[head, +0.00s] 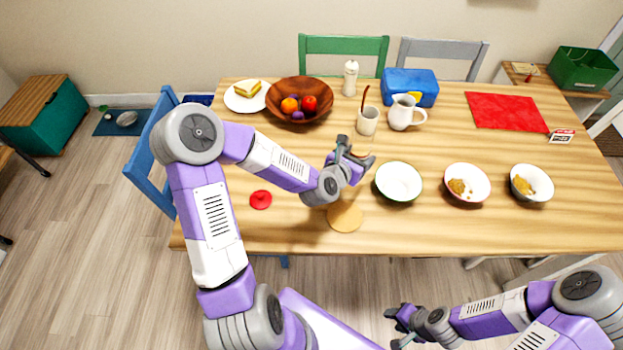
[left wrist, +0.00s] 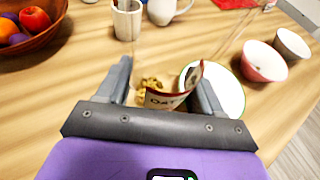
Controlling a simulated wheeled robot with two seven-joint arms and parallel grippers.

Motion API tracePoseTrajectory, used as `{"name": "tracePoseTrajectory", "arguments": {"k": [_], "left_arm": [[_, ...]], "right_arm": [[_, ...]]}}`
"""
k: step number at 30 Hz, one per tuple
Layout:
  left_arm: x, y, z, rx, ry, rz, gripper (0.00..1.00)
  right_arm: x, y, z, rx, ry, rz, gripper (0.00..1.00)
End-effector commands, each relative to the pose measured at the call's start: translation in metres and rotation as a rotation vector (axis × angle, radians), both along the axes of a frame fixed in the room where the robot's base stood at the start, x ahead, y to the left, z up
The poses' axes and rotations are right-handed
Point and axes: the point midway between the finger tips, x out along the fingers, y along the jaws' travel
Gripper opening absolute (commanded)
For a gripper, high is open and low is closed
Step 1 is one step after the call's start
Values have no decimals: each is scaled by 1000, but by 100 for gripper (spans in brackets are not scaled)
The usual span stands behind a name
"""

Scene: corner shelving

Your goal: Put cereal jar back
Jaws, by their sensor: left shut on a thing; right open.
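My left gripper (head: 358,158) is over the table, left of the bowls. In the left wrist view its fingers (left wrist: 165,95) are shut on a clear cereal jar (left wrist: 154,84) with a red-and-white label and some cereal inside. In the head view the jar is mostly hidden by the gripper. A round wooden disc (head: 345,217) and a red round piece (head: 260,200) lie near the table's front edge; I cannot tell whether either is the jar's lid. My right gripper (head: 397,327) is open and empty, in front of the table.
A white bowl (head: 399,178) is close right of the left gripper. Two bowls with cereal (head: 466,181) (head: 531,182) stand farther right. A cup (head: 367,124), pitcher (head: 403,114), fruit bowl (head: 277,104) and blue box (head: 410,82) stand behind. The table's front right is clear.

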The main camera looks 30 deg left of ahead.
Motion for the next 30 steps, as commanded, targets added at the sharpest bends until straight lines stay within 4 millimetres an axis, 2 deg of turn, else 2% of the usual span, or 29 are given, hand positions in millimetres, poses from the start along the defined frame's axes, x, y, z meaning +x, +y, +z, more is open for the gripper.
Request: {"name": "tracePoseTrajectory", "arguments": {"k": [1,6,13,19,25,30], "left_arm": [[-2,17,1,1,-1,1,20],[-13,54,3,2,-1,-33,20],[-28,86,5,3,-2,-64,20],[-33,95,-1,2,-2,-77,20],[-33,94,-41,0,-2,-79,20],[-33,95,-58,1,-4,-77,20]], "right_arm": [[0,0,1,0,0,0,43],[0,0,2,0,0,0,43],[0,0,3,0,0,0,43],[0,0,-1,0,0,0,43],[0,0,-25,0,0,0,43],[0,0,-34,0,0,0,43]]}}
